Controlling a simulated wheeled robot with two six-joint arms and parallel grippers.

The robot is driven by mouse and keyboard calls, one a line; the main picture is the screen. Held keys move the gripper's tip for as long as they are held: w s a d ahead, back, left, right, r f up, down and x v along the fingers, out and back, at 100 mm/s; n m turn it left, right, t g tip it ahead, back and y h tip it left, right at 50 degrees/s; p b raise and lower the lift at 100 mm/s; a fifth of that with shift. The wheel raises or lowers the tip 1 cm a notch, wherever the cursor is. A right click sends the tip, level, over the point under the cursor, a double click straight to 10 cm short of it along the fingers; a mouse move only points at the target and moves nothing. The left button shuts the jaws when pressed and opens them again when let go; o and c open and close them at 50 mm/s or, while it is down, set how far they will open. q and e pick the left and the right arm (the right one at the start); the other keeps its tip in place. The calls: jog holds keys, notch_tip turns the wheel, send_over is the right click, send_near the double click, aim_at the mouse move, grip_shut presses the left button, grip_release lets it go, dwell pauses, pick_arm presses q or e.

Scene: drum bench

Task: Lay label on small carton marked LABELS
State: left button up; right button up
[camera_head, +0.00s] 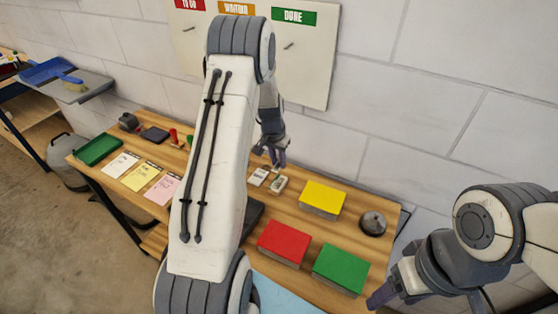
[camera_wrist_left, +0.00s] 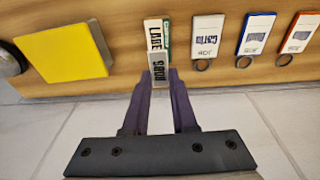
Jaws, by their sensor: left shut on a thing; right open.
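My left gripper (camera_wrist_left: 160,78) is shut on a small pale label (camera_wrist_left: 158,68) with dark lettering, held upright between its purple fingers. The small carton (camera_wrist_left: 153,33), white with dark letters reading "LABE" and a green side, stands on the bench just beyond the label. The label hides part of it, and I cannot tell whether they touch. In the head view my left gripper (camera_head: 276,163) is over the bench near the carton (camera_head: 278,185). My right gripper (camera_head: 382,297) is open and empty by the bench's right front corner.
A yellow box (camera_head: 322,199), a red box (camera_head: 284,243) and a green box (camera_head: 341,268) stand to the right of the carton. A grey round object (camera_head: 373,223) is at the right end. White, blue and orange ringed tags (camera_wrist_left: 207,36) lie beside the carton. My left arm hides mid-bench.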

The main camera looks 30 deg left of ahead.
aim_at(280, 180)
pick_arm(q)
jog(key=shift+f+b, duration=2.2)
jog(key=shift+f, duration=1.2)
jog(key=o, duration=0.8)
jog(key=shift+o, duration=0.2)
